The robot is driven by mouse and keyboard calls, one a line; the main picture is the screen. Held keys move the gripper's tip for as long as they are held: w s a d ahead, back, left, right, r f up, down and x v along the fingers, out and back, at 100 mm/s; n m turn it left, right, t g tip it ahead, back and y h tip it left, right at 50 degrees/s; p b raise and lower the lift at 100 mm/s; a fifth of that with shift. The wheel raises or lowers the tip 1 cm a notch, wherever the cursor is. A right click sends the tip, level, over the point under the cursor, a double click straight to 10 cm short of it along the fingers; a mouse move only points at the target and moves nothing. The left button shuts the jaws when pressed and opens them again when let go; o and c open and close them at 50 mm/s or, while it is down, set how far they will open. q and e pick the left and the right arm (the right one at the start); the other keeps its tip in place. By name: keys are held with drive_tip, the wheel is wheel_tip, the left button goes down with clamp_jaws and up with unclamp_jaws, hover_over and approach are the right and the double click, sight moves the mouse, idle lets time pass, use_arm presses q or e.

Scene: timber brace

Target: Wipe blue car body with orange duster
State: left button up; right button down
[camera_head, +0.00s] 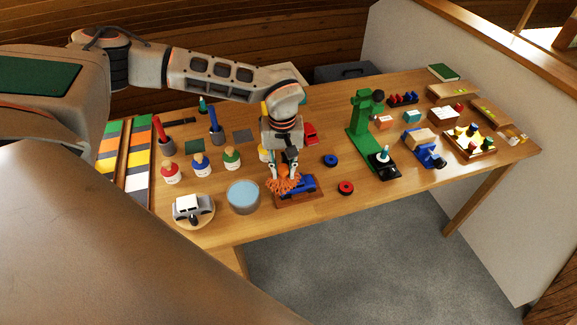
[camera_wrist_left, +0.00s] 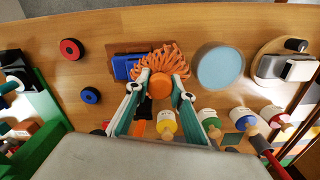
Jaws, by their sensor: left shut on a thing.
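The blue car body (camera_head: 301,184) sits on a brown wooden block or tray (camera_head: 300,202) near the table's front edge. It also shows in the left wrist view (camera_wrist_left: 124,67), partly covered by the duster. The orange duster (camera_head: 284,186) has fringed strands and an orange round handle end (camera_wrist_left: 161,87). My left gripper (camera_head: 284,172) points down and is shut on the duster. The strands lie over the left part of the blue car body and appear to touch it. The hidden side of the car cannot be seen. My right gripper is not in view.
A light-blue round tub (camera_head: 243,196) stands just left, and a white-grey car on a round board (camera_head: 193,208) beyond it. Red and blue wheels (camera_head: 346,187) lie to the right. Several paint pots (camera_head: 232,158) stand behind. A green press (camera_head: 362,118) stands further right.

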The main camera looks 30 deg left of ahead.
use_arm(q)
drive_tip(key=shift+r, duration=0.1)
drive_tip(key=shift+r, duration=2.9)
drive_tip(key=shift+r, duration=1.5)
